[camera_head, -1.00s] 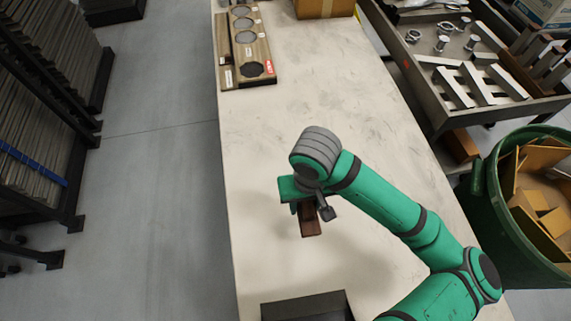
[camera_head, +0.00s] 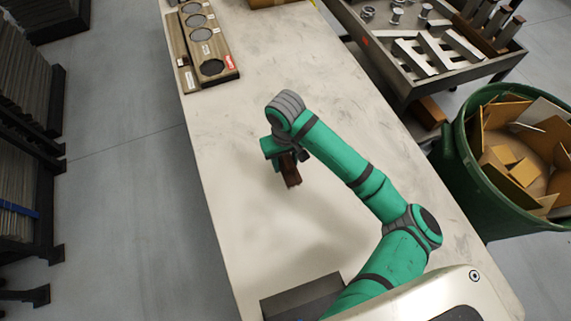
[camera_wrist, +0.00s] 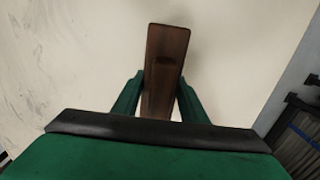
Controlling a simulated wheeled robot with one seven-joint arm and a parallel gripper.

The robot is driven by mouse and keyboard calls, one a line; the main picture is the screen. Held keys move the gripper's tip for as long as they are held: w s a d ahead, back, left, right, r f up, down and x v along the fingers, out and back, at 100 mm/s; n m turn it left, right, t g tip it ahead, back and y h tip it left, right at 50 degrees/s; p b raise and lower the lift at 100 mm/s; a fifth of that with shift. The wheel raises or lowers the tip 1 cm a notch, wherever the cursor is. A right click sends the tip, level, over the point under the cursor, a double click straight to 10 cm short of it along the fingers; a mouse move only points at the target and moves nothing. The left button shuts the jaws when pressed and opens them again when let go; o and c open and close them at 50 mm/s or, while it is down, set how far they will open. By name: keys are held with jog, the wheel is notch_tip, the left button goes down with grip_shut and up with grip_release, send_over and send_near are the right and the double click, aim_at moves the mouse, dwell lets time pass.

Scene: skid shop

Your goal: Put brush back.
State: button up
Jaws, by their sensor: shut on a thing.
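A dark brown wooden brush (camera_head: 292,172) hangs from my gripper (camera_head: 283,158) above the pale worktop (camera_head: 240,140). In the wrist view the brush (camera_wrist: 168,50) sits between the two green fingers (camera_wrist: 160,95), which are shut on it. Its wooden body points away from the wrist, and no bristles can be made out. At the upper left of the worktop is a wooden holder (camera_head: 225,72) with several round recesses, a dark opening at its near end and red and white labels. My gripper is apart from this holder, nearer the camera and to its right.
A dark grey box (camera_head: 300,298) stands at the near end of the worktop. A cardboard box (camera_head: 268,3) is at the far end. The middle worktop is clear.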

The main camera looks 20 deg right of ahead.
jog(key=shift+w+d+f, duration=0.2)
jog(key=shift+w+f, duration=0.2)
jog(key=shift+f, duration=0.1)
jog(key=shift+w+f, duration=0.2)
jog(key=shift+f, duration=1.4)
jog(key=shift+s+f, duration=0.1)
jog(key=shift+f, duration=0.05)
jog(key=o, duration=0.9)
jog(key=shift+o, duration=0.2)
notch_tip(320, 180, up, 12)
jog(key=shift+r, duration=0.1)
jog(key=shift+d, duration=0.1)
